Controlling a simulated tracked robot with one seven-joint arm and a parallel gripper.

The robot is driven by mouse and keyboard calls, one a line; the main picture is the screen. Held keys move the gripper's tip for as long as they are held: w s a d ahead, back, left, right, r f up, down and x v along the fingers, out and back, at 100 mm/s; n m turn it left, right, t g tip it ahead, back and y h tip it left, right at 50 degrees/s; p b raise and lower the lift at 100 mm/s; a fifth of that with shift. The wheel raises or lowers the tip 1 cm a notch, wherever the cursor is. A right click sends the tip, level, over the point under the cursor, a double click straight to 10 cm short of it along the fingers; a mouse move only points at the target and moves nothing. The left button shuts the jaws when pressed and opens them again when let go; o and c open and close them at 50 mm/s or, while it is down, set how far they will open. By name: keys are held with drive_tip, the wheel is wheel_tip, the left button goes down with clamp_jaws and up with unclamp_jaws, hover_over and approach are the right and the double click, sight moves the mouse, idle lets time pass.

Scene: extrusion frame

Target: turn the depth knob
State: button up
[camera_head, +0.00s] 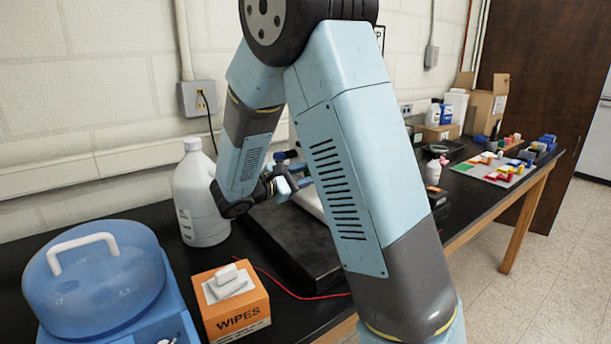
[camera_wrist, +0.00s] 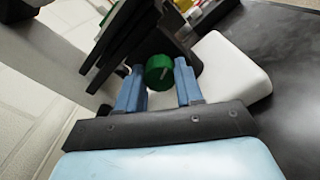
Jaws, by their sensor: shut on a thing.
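A round green knob (camera_wrist: 159,72) with a pale mark on its face sits between the two blue fingers of my gripper (camera_wrist: 158,88) in the wrist view. The gripper is shut on the knob. Behind the knob are dark, flat parts of a device (camera_wrist: 122,38) and a white base piece (camera_wrist: 232,68). In the head view my gripper (camera_head: 290,182) is at the back of the bench, partly hidden by my arm, and the knob cannot be seen there.
A white jug (camera_head: 200,200), an orange wipes box (camera_head: 231,300) and a blue-lidded device (camera_head: 95,280) stand left on the black bench. A dark slab (camera_head: 290,245) lies below my gripper, with a red wire beside it. Boxes and coloured parts (camera_head: 500,170) sit farther right.

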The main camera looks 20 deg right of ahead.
drive_tip(key=o, duration=1)
drive_tip(key=shift+a, duration=0.1)
drive_tip(key=v, duration=1.1)
drive_tip(key=shift+s+a, duration=0.15)
drive_tip(key=shift+a, duration=0.2)
idle(0.4)
